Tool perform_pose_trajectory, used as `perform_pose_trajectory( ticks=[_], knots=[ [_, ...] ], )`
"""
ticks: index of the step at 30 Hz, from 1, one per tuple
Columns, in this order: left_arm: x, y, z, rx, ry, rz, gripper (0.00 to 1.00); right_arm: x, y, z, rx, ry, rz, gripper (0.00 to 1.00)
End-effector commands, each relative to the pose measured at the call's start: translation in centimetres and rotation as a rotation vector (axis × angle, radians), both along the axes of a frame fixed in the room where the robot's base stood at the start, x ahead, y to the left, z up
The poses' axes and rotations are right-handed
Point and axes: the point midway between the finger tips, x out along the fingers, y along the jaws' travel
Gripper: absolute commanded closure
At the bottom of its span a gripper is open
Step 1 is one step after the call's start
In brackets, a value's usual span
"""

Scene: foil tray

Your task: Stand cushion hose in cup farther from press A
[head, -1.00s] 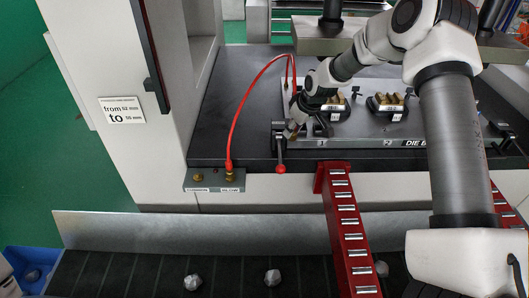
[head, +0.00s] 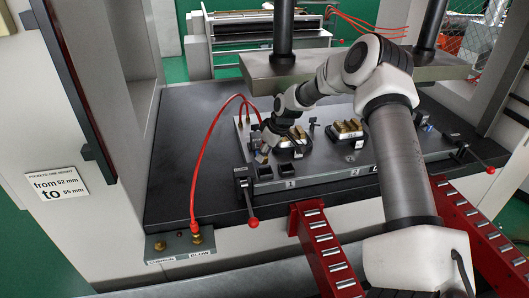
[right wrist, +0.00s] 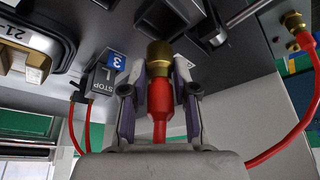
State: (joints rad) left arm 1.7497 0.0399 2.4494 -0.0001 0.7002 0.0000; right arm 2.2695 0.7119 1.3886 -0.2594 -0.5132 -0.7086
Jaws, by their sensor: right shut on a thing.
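My right gripper (head: 264,154) is at the left end of the die plate (head: 330,178). In the right wrist view the gripper (right wrist: 158,88) is shut on a red hose end (right wrist: 160,92) with a brass coupling (right wrist: 159,54). The coupling's tip points at a dark square cup (right wrist: 163,17); I cannot tell whether they touch. A second dark cup (right wrist: 206,30) is beside it. In the head view the cups are small dark blocks, one (head: 264,172) just below the gripper. The CUSHION fitting (head: 160,246) has no hose. My left gripper is out of view.
Another red hose (head: 196,180) arches from the BLOW fitting (head: 197,238) to the die plate. A lever with a red knob (head: 253,222) stands at the front left. A STOP block (right wrist: 98,80) is left of the held coupling. Red roller rails (head: 322,245) extend forward.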

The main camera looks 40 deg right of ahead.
Motion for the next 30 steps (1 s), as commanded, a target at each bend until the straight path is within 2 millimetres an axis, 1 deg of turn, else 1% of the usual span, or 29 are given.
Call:
perform_pose_trajectory(
  ticks=[1,18,22,30],
  knots=[
    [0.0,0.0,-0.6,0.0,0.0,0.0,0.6,0.0,0.0,-0.7,0.0,0.0,0.0,1.0],
    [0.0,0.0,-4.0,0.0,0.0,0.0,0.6,0.0,0.0,-4.7,-0.001,0.0,0.0,1.0],
    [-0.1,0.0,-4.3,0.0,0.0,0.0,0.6,0.0,0.0,-5.1,-0.001,-0.001,0.0,1.0],
    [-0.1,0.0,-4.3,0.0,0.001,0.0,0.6,0.0,0.0,-5.2,0.0,-0.001,0.0,1.0]
  ],
)
